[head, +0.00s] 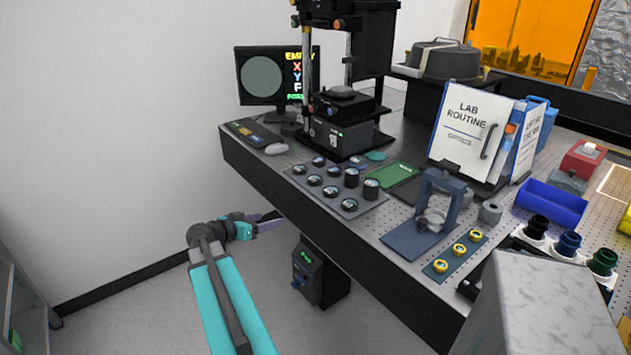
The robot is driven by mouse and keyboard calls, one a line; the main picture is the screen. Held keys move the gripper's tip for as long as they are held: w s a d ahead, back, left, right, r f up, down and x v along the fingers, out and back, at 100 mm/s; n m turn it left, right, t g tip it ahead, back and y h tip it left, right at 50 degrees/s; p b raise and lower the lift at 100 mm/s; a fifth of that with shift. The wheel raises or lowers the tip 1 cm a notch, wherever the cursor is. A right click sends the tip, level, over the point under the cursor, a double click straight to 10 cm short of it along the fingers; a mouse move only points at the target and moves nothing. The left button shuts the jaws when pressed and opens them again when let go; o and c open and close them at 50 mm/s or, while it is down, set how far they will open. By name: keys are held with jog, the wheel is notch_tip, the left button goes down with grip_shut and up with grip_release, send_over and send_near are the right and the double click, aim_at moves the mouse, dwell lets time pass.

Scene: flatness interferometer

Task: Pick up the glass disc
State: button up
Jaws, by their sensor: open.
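Several small round pieces with dark rims and pale glassy tops sit on a dark tray (356,206) near the front left of the table. A pale round disc (343,92) lies on the stage of the tall black instrument behind them. Another small round piece (434,219) is at the blue-grey stand to the right. I cannot tell which of these is the glass disc. My gripper (276,219) is open and appears empty. It is left of the table's front edge, lower in the picture than the tray and apart from these pieces.
The perforated table (393,248) has a dark front edge. A black box (321,271) is below it. A monitor (270,78), a mouse (276,148), a green board (394,174), a white binder (465,128) and a blue bin (549,205) crowd the top. Floor space is open at the left.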

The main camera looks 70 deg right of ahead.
jog(key=s+d+r+m+g+h, duration=0.1)
jog(key=s+d+r+m, duration=0.2)
jog(key=r, duration=0.6)
jog(key=s+d, duration=0.2)
jog(key=d, duration=0.1)
jog(key=shift+r+g+h, duration=0.3)
jog(key=shift+g, duration=0.1)
jog(key=shift+s, duration=0.1)
jog(key=p, duration=0.2)
send_near(315, 180)
jog(key=d, duration=0.3)
jog(key=shift+s+d+f, duration=0.25)
jog(key=shift+s+d, duration=0.1)
jog(key=shift+s, duration=0.15)
jog(key=shift+d+p, duration=0.1)
jog(key=shift+p, duration=0.25)
